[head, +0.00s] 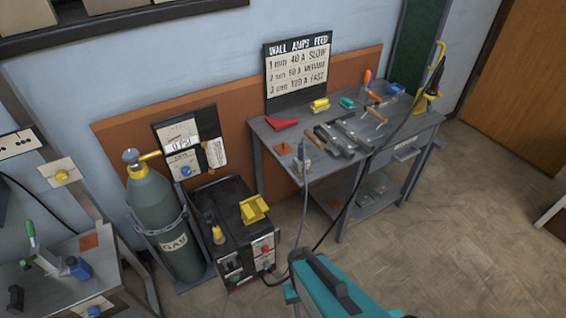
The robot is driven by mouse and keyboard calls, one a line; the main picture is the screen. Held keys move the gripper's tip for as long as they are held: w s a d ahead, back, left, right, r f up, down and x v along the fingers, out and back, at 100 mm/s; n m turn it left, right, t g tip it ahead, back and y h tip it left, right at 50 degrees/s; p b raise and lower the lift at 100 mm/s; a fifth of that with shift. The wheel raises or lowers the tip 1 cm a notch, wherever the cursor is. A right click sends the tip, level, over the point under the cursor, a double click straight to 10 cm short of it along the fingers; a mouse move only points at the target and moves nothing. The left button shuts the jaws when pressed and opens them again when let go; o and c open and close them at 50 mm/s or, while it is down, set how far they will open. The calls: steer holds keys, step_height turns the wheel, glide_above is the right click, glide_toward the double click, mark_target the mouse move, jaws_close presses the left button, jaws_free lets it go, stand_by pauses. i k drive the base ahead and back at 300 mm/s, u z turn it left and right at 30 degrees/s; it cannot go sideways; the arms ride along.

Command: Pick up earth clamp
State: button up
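A small greyish piece with a grey cable rising from it stands at the left front corner of the workbench (283,137), by an orange square. It looks like the earth clamp (302,161), but it is too small to make out its jaws. Its cable hangs over the bench's front edge and runs down towards the black welding machine (238,235). A teal and black part of my arm shows at the bottom middle, in front of the bench and apart from it. I cannot see my gripper's fingers.
The bench also carries a red piece (281,123), a yellow block (320,105) and several tools. A torch-like tool hangs on a yellow stand (424,101) at its right end; a black cable loops to the floor. A gas cylinder (168,220) stands left.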

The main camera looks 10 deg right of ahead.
mark_target(297, 160)
steer(key=k, duration=0.2)
steer(key=u, duration=2.6)
steer(key=k, duration=0.25)
steer(key=u, duration=0.75)
steer(key=k, duration=0.9)
steer(key=z, duration=0.55)
